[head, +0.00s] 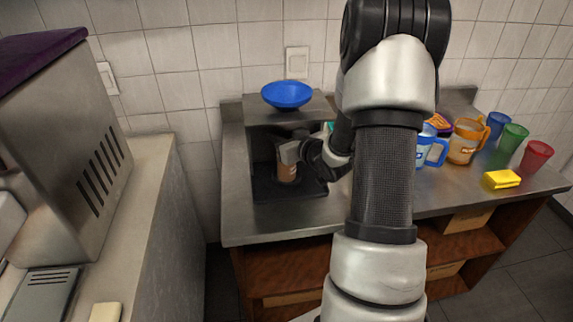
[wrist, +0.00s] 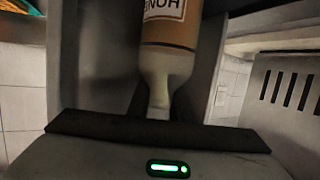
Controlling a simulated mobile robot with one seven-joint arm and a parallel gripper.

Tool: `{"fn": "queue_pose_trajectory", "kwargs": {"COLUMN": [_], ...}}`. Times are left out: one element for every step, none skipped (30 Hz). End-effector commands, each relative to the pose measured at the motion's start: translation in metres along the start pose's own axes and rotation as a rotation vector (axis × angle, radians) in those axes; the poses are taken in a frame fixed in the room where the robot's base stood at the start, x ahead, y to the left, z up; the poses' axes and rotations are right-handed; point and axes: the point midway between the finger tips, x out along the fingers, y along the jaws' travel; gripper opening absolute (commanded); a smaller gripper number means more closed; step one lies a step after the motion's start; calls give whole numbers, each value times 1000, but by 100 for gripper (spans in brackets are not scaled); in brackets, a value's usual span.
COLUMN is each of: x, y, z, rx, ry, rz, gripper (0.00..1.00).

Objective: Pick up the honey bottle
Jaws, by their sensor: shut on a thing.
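The honey bottle (wrist: 168,32) is amber with a white label showing part of the word "HONEY". Its pale narrow end points toward my gripper's palm in the wrist view. In the head view the brownish bottle (head: 287,173) is in the dark opening of a box-like metal stand, below my gripper (head: 289,154). My gripper is shut on the bottle. The fingertips are mostly hidden, and I cannot tell whether the bottle's base touches the floor of the stand.
A blue bowl (head: 287,95) sits on top of the metal stand (head: 262,115). Mugs (head: 464,142), coloured cups (head: 511,143) and a yellow sponge (head: 501,179) are on the counter's right side. My arm hides the counter's middle. The stand's walls are close around my gripper.

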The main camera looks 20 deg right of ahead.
Motion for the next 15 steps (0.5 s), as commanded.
{"fn": "queue_pose_trajectory", "kwargs": {"x": [-1,-1,-1,-1,-1,-1,-1,-1,-1,-1,-1,-1,-1,-1,-1], "y": [0,0,0,0,0,0,0,0,0,0,0,0,0,0,0], "z": [5,5,5,6,6,6,6,7,7,7,8,8,8,8,9], "rx": [2,2,2,2,2,2,2,3,3,3,3,3,3,3,4], "ry": [-9,-10,-11,-11,-12,-13,-13,-14,-15,-15,-16,-16,-17,-17,-18], "rz": [0,0,0,0,0,0,0,0,0,0,0,0,0,0,0], "gripper": [0,0,0,0,0,0,0,0,0,0,0,0,0,0,0]}}
